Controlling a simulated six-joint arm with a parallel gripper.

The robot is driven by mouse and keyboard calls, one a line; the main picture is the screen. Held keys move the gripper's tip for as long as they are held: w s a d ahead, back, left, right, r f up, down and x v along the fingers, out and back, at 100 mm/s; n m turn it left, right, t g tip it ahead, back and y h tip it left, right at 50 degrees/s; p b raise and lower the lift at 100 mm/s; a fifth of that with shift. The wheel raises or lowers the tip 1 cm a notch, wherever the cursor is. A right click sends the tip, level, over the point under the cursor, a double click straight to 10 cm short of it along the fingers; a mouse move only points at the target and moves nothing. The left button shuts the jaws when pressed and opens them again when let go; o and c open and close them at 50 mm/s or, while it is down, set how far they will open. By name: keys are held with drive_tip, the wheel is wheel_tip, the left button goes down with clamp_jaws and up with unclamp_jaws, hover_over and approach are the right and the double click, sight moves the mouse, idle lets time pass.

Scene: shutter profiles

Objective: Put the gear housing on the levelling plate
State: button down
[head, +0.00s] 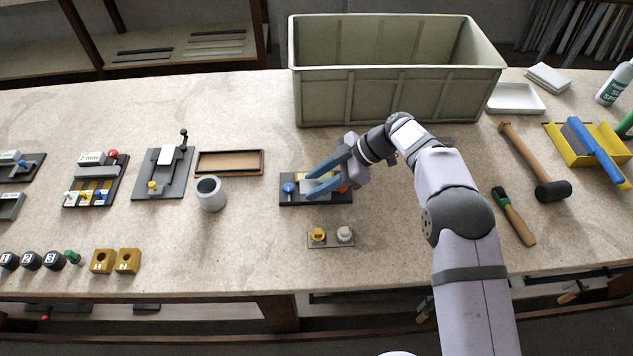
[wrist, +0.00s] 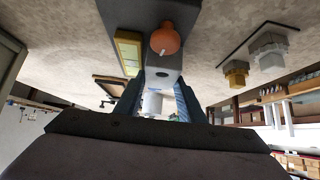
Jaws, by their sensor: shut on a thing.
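A grey block, which I take to be the gear housing (head: 320,187), is between the blue fingers of my gripper (head: 322,182). It also shows in the wrist view as a light grey block (wrist: 163,82) between the fingertips, with an orange rounded knob (wrist: 165,39) against or in front of it. My gripper is shut on it. Under it is a dark base, which I take to be the levelling plate (head: 300,203), with a blue knob (head: 289,188) at its left and a yellow patch behind. Whether the block touches the base is hard to tell.
A small plate with a yellow and a grey fitting (head: 331,246) lies in front. A grey cup (head: 210,194) and a brown tray (head: 229,163) are to the left. A big green-grey crate (head: 390,97) stands behind. A mallet (head: 535,165) lies to the right.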

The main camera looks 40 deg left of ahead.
drive_tip(key=c, duration=1.2)
unclamp_jaws()
drive_tip(key=shift+r, duration=0.15)
drive_tip(key=shift+w+a+r+p, duration=0.1)
drive_tip(key=shift+w+r+p, duration=0.05)
drive_tip(key=shift+r+p, duration=0.15)
drive_tip(key=shift+w+d+r+b, duration=0.1)
drive_tip(key=shift+w+d+b, duration=0.15)
drive_tip(key=shift+b, duration=0.1)
drive_tip(key=b+v, duration=0.3)
drive_tip(key=v, duration=0.8)
drive_tip(key=shift+s+d+b, duration=0.1)
drive_tip(key=shift+s+b, duration=0.05)
drive_tip(key=shift+b, duration=0.25)
drive_tip(key=shift+d, duration=0.1)
